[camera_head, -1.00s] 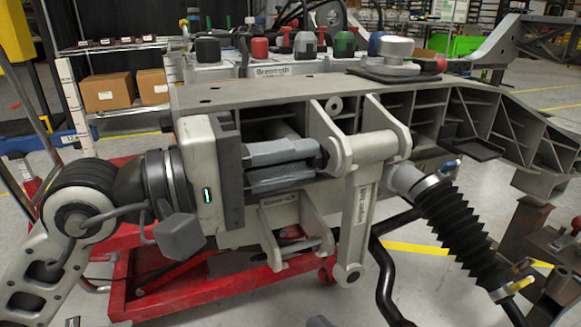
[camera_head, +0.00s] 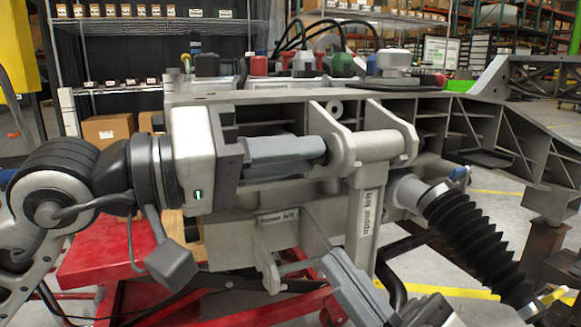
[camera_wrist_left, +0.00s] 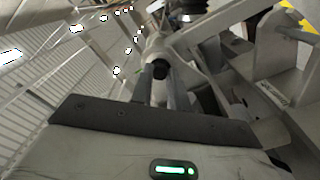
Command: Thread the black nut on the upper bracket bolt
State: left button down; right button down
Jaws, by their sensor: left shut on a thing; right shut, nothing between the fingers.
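My left gripper (camera_head: 318,148) is shut on the small black nut (camera_head: 325,151), at the left face of the upper bracket (camera_head: 385,147). The left wrist view shows the dark nut (camera_wrist_left: 160,71) between the fingertips, in front of a pale rounded part. The bolt cannot be made out, and I cannot tell whether the nut is threaded on it. An arm labelled "upper left" (camera_head: 366,212) hangs from the bracket. My right gripper (camera_head: 333,262) is shut and empty, below the bracket in front of the "lower left" part (camera_head: 280,225).
The grey chassis frame (camera_head: 450,107) runs across the back. A black bellows strut (camera_head: 475,238) slants down at the right, with a black curved bar (camera_head: 397,290) beside it. A red cart (camera_head: 100,240) stands below left. Bins and coloured-cap containers (camera_head: 330,64) stand behind.

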pick_arm(q)
jog(key=shift+f, duration=0.1)
jog(key=m, duration=0.3)
jog(key=shift+m, duration=0.3)
jog(key=c, duration=1.3)
grip_release()
jog(key=shift+a, duration=0.15)
jog(key=shift+v, duration=0.85)
jog(key=n, duration=0.7)
